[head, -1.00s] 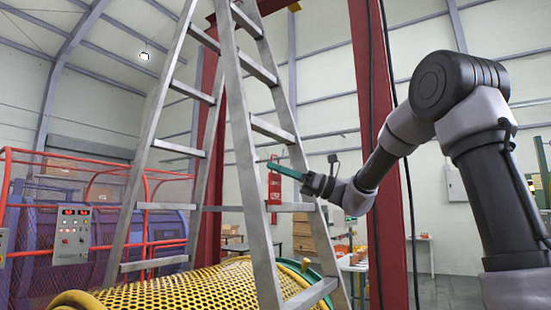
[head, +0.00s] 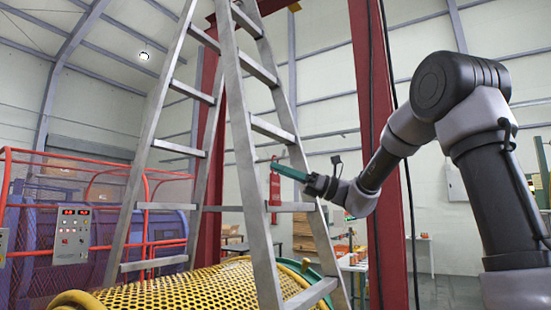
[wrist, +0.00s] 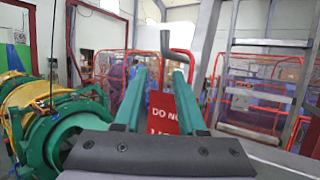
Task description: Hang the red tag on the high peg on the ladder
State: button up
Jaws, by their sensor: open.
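The red tag (wrist: 163,113) with white lettering shows between and behind my gripper's fingers in the wrist view, partly covered by the right finger. In the head view the tag (head: 275,190) hangs upright beside the ladder's front leg, with a thin red hook above it. A grey bent peg (wrist: 181,52) stands just above the fingertips in the wrist view. The red hook is at the peg's left end; whether it rests on the peg I cannot tell. My gripper (wrist: 159,72) is open, its teal fingers apart around the tag's upper part. It also shows in the head view (head: 277,168).
The grey ladder (head: 243,150) stands over a yellow perforated guard (head: 190,290). A red column (head: 380,150) rises behind my arm. Red fencing and a control box (head: 71,235) are at the left. Green machinery (wrist: 75,128) is at lower left in the wrist view.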

jog(key=v, duration=0.8)
dwell(0.7)
dwell(0.4)
jog(key=s+a+f+n+h, duration=0.2)
jog(key=s+f+n+h, duration=0.4)
jog(key=s+f+h, duration=0.55)
jog(key=s+d+f+n+t+h, duration=0.3)
jog(key=s+d+f+n+h, duration=0.1)
jog(key=d, duration=0.4)
jog(key=s+d+f+n+t+h, duration=0.4)
jog(key=d, duration=0.4)
jog(key=shift+s+d+h, duration=0.25)
jog(key=shift+h, duration=0.1)
